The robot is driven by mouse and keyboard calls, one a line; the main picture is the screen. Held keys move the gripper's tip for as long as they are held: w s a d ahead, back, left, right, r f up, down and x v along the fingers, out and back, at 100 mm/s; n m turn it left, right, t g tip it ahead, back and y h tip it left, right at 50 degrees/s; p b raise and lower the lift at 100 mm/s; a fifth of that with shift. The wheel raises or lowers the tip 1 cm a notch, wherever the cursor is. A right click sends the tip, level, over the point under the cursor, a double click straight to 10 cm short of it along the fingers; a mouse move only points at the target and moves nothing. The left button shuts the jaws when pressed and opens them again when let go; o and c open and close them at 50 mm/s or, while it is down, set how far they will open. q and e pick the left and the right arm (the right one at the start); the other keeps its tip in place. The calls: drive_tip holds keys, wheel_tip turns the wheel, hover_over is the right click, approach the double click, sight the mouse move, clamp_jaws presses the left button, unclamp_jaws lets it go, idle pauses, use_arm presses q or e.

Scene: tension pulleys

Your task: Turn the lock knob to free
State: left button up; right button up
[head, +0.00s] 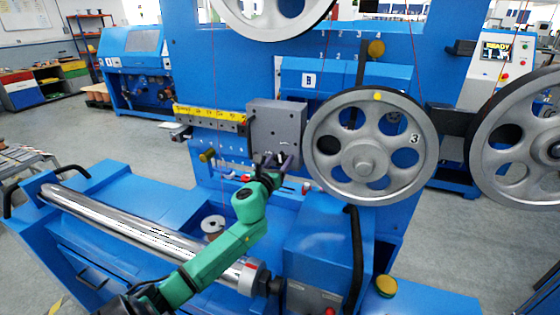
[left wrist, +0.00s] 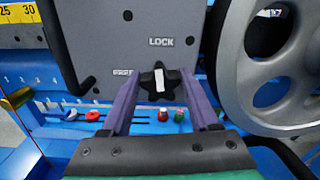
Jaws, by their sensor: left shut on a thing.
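The lock knob (left wrist: 160,87) is a dark star-shaped knob with a white pointer mark. It sits low on the grey carriage block (left wrist: 120,40), which also shows in the head view (head: 277,130). The white pointer stands nearly upright, toward the raised word LOCK above it. The word FREE is at the knob's left, partly covered by a finger. My left gripper (head: 272,162) is at the block's lower edge. In the left wrist view its two purple fingers are shut on the knob from both sides. My right gripper is not in view.
A large spoked pulley (head: 370,145) marked 3 stands close to the right of the block. A yellow scale (head: 210,114) runs left of it. A steel roller (head: 140,230) lies below my left arm. Red and green small parts sit on the blue ledge below the knob.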

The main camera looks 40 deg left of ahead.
use_arm(q)
drive_tip(key=n, duration=0.4)
drive_tip(key=shift+a, duration=0.1)
drive_tip(key=n, duration=0.4)
drive_tip(key=shift+a+f+n, duration=0.1)
drive_tip(key=shift+n, duration=0.3)
drive_tip(key=n, duration=0.4)
drive_tip(key=shift+s+a+f+p, duration=0.1)
drive_tip(key=shift+p, duration=0.25)
drive_tip(key=shift+f+n, duration=0.15)
drive_tip(key=shift+n, duration=1.65)
drive_tip(key=o, duration=1.4)
